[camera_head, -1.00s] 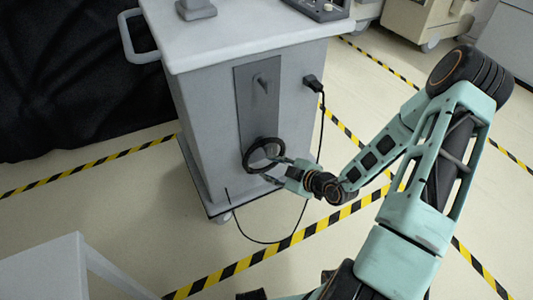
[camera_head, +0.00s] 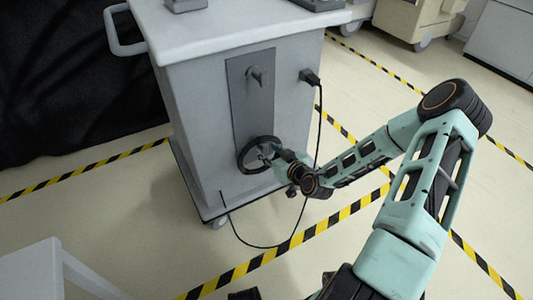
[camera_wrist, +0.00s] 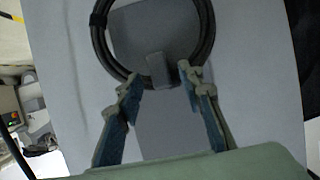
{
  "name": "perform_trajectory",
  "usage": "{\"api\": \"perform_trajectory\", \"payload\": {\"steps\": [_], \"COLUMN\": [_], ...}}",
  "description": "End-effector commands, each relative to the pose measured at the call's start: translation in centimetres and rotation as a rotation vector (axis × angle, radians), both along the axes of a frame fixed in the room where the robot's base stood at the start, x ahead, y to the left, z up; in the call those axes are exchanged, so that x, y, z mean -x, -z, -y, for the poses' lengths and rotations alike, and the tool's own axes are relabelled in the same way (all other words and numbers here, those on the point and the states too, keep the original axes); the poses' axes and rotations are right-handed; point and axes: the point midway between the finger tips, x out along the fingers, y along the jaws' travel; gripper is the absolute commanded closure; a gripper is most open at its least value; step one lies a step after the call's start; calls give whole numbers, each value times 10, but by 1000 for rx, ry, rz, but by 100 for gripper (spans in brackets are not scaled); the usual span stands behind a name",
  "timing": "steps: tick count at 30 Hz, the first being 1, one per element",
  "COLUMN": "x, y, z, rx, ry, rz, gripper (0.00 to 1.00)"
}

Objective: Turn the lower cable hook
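The cart's side carries a dark grey plate (camera_head: 240,105) with an upper hook (camera_head: 256,75). A coil of black cable (camera_head: 243,163) hangs at the plate's lower end; it also shows in the wrist view (camera_wrist: 103,45). The lower cable hook (camera_wrist: 158,68) is a small grey block at the coil's near edge in the wrist view; in the head view my gripper and the coil largely hide it. My gripper (camera_wrist: 160,82) is open, with one finger on each side of the hook and a gap beside each. I cannot tell whether the fingertips touch the cable.
A black plug (camera_head: 311,77) sits in the cart's side, and its loose cable (camera_head: 318,140) hangs down to the floor. A white table (camera_head: 32,270) stands at lower left.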

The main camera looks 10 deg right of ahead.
Motion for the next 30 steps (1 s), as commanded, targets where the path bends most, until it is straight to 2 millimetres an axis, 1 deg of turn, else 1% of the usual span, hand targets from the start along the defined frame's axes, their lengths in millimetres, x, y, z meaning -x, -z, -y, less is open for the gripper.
{"api": "perform_trajectory", "payload": {"steps": [1,6,14,24,30], "x": [-5,-14,-15,-15,-15], "y": [4,6,6,6,6], "z": [-2,-5,-5,-5,-5], "rx": [1,0,-1,0,6], "ry": [0,0,0,0,0], "rz": [0,1,0,0,1], "gripper": [65,65,65,100,100]}}
